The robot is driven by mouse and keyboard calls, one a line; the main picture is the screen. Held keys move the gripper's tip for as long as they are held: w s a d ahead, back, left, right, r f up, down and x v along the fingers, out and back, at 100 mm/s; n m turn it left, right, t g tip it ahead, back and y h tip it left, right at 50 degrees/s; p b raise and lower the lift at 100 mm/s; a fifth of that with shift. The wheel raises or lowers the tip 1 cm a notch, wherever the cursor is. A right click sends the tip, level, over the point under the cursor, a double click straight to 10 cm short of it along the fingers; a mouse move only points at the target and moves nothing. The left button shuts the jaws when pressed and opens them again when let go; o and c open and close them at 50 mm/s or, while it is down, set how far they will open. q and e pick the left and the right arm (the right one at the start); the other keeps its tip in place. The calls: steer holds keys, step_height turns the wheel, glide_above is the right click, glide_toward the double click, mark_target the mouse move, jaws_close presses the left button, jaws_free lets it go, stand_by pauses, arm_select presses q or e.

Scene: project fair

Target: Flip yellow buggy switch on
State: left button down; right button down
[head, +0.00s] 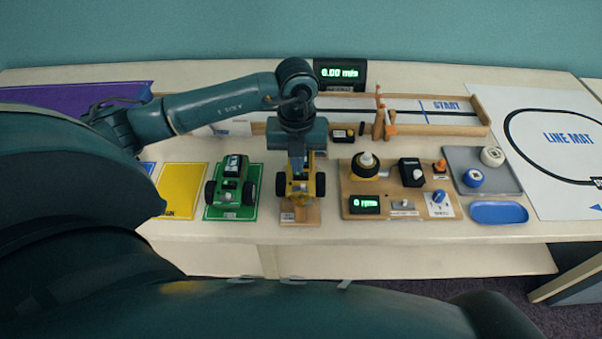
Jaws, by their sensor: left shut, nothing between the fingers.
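The yellow buggy (300,186) stands on a small wooden stand (300,216) near the front middle of the table, with dark wheels on both sides. My left arm comes in from the left and bends down over it. My left gripper (298,167) points straight down at the top of the buggy and is shut with nothing held. It covers the rear and upper part of the buggy, so I cannot make out the switch or whether the fingertips touch it. My right gripper is not in view.
A green buggy (232,187) on a green mat stands close left, beside a yellow mat (181,190). A wooden board (358,187) with a motor, knobs and a display is close right. A grey tray (493,158) and blue dish (498,212) lie farther right. A track (430,129) runs behind.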

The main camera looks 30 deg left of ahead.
arm_select(q)
steer(key=shift+f+b, duration=0.4)
steer(key=shift+f, duration=0.15)
steer(key=shift+r, duration=0.15)
steer(key=shift+r+p, duration=2.6)
steer(key=shift+r, duration=0.8)
